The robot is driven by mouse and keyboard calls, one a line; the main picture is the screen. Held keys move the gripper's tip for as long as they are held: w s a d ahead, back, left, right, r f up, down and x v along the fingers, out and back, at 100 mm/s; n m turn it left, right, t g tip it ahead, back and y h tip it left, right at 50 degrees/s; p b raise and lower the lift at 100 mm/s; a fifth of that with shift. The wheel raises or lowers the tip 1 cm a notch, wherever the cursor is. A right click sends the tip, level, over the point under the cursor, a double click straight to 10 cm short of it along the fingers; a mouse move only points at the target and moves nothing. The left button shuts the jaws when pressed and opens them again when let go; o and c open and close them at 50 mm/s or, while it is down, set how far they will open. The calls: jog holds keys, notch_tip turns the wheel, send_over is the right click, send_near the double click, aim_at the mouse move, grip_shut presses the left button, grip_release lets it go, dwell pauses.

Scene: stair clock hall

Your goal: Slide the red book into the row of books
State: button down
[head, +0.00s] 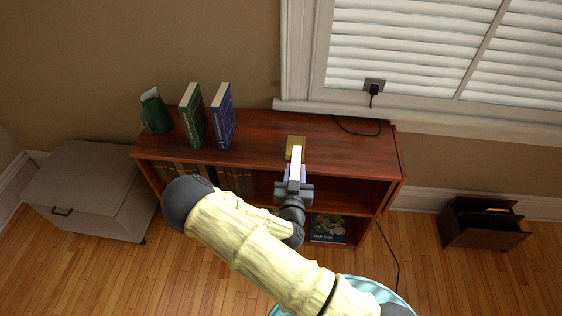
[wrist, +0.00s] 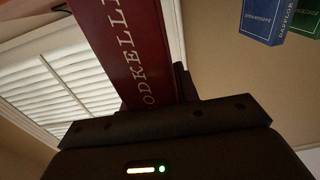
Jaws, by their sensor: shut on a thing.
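The red book (wrist: 125,45) fills the left middle of the wrist view, its lettered spine facing the camera. In the head view I see mainly its pale page edge (head: 296,158), above the right half of the bookcase. My gripper (head: 293,178) is shut on it. A green book (head: 193,115) and a blue book (head: 222,117) stand upright on the bookcase top, left of my gripper, with a narrow gap between them. Both also show at the upper right of the wrist view, the blue one (wrist: 262,20) and the green one (wrist: 305,15).
A dark green object (head: 155,112) stands left of the green book. A gold-brown block (head: 296,143) shows just behind the red book. More books (head: 230,180) fill the shelf below.

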jog(key=s+d+f+y, duration=0.1)
jog(key=s+d+f, duration=0.3)
jog(key=d+f, duration=0.6)
jog(key=shift+d+f+n, duration=0.3)
jog(key=shift+d+f, duration=0.1)
jog(key=shift+d, duration=0.7)
jog(key=shift+w+a, duration=0.1)
